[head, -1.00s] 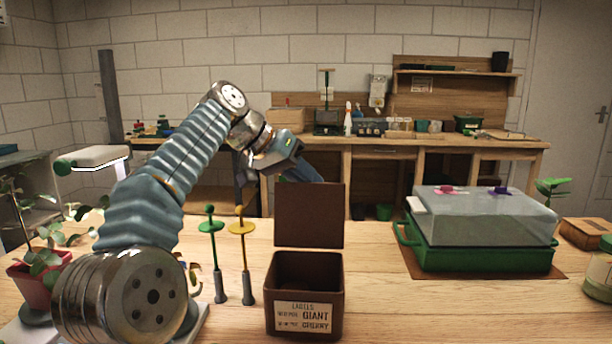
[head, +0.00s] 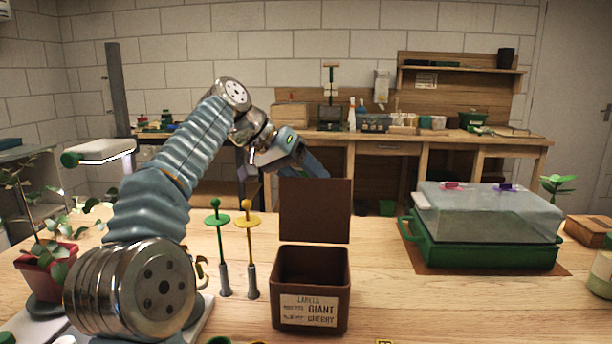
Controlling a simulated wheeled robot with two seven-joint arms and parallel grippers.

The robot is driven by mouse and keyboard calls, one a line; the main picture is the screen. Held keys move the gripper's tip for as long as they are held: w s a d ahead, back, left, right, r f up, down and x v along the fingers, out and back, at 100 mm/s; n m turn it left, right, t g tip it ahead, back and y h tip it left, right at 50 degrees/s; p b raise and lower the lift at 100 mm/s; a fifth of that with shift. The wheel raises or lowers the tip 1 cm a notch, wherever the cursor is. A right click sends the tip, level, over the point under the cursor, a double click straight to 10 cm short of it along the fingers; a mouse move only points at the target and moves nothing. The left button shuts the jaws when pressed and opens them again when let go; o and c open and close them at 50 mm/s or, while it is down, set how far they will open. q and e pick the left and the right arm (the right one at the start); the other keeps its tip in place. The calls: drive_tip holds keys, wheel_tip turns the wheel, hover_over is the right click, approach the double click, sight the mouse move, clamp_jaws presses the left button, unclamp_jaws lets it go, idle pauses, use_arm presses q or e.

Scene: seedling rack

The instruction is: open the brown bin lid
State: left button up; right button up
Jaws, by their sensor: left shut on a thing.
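The brown bin (head: 311,290) stands on the wooden table at the front middle, with a printed label on its front. Its brown lid (head: 315,210) stands upright at the bin's back edge, and the dark inside of the bin shows. My left arm reaches in from the left, over and behind the lid. My left gripper (head: 300,160) is at the lid's upper left, shut on the lid; its fingertips are mostly hidden behind it. My right gripper is out of view.
Green (head: 219,245) and yellow (head: 249,245) stakes stand just left of the bin. A green tray with a clear cover (head: 485,249) stands at right. A potted plant (head: 45,270) is at far left. Bare table lies between bin and tray.

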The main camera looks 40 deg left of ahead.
use_arm(q)
drive_tip(key=shift+w+d+f+g, duration=0.1)
drive_tip(key=shift+f+g, duration=0.2)
drive_tip(key=shift+f, duration=0.4)
drive_tip(key=s+a+r, duration=0.2)
drive_tip(key=s+a, duration=0.2)
drive_tip(key=s, duration=0.2)
drive_tip(key=s+a+r, duration=0.2)
drive_tip(key=s+a, duration=0.3)
drive_tip(key=s, duration=0.2)
drive_tip(key=shift+r, duration=0.4)
